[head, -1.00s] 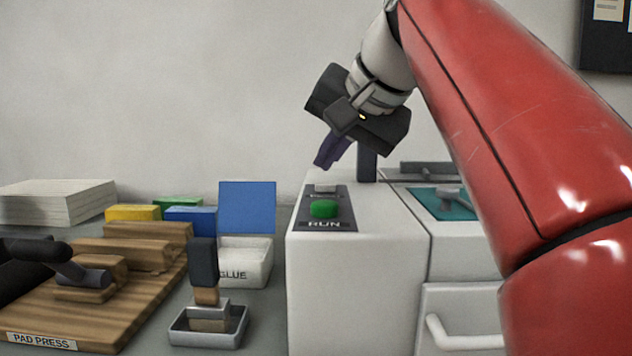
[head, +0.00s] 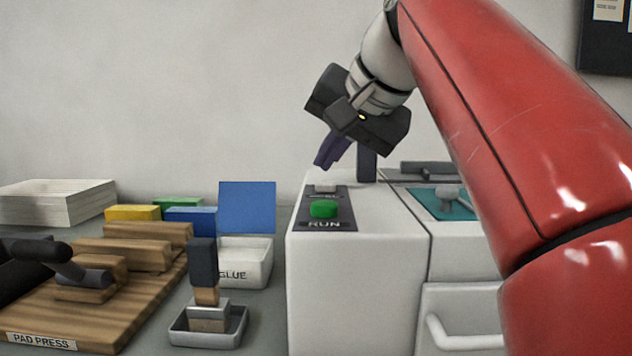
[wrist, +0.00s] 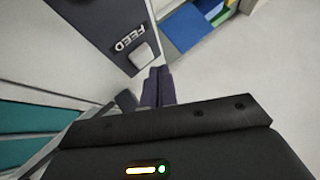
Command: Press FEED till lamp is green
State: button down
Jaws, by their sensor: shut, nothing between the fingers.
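The pale FEED button (head: 325,188) sits on the dark panel (head: 343,219) on top of the white machine, behind the green RUN button (head: 323,209). In the wrist view the FEED button (wrist: 143,54) is a whitish block beside the FEED lettering. My gripper (head: 325,164) is shut and empty, its dark purple fingers angled down just above and behind the FEED button. In the wrist view the fingertips (wrist: 159,69) are close to the button's edge; I cannot tell if they touch. I cannot make out a lamp on the machine.
A dark post (head: 367,164) stands just right of my gripper. The teal tray area (head: 440,203) is to the right. A blue-lidded GLUE box (head: 246,262), a stamp in a grey tray (head: 208,333) and a wooden PAD PRESS board (head: 110,318) are left.

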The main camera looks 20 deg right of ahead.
aim_at(330, 183)
jog(key=shift+f, duration=0.2)
jog(key=shift+f, duration=0.25)
jog(key=shift+f+b, duration=0.55)
jog(key=shift+b, duration=0.1)
dwell(0.6)
jog(key=shift+r, duration=0.1)
jog(key=shift+r+p, duration=0.9)
jog(key=shift+p, duration=0.2)
notch_tip(330, 183, up, 3)
jog(key=p, duration=0.3)
jog(key=shift+r, duration=1)
dwell(0.5)
